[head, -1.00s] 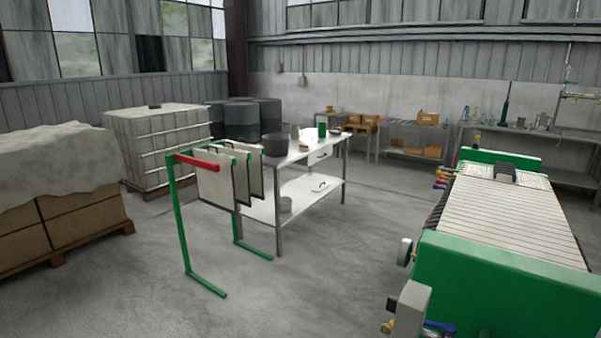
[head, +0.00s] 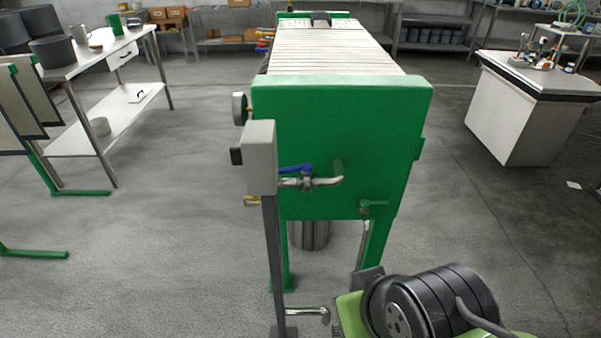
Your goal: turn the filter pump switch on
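A grey box (head: 260,157) stands on a thin grey post in front of the green end plate of the filter press (head: 340,130). A small black part (head: 236,156) sticks out from the box's left side; it may be the switch, but its position cannot be read. A black ribbed machine (head: 432,303), which looks like a pump, sits on a light green base at the bottom right. My gripper is not in view.
A pipe with a blue-handled valve (head: 298,170) is just right of the box. A white table (head: 125,105) and a green rack stand at the left. A white cabinet (head: 525,115) stands at the right. Floor left of the post is clear.

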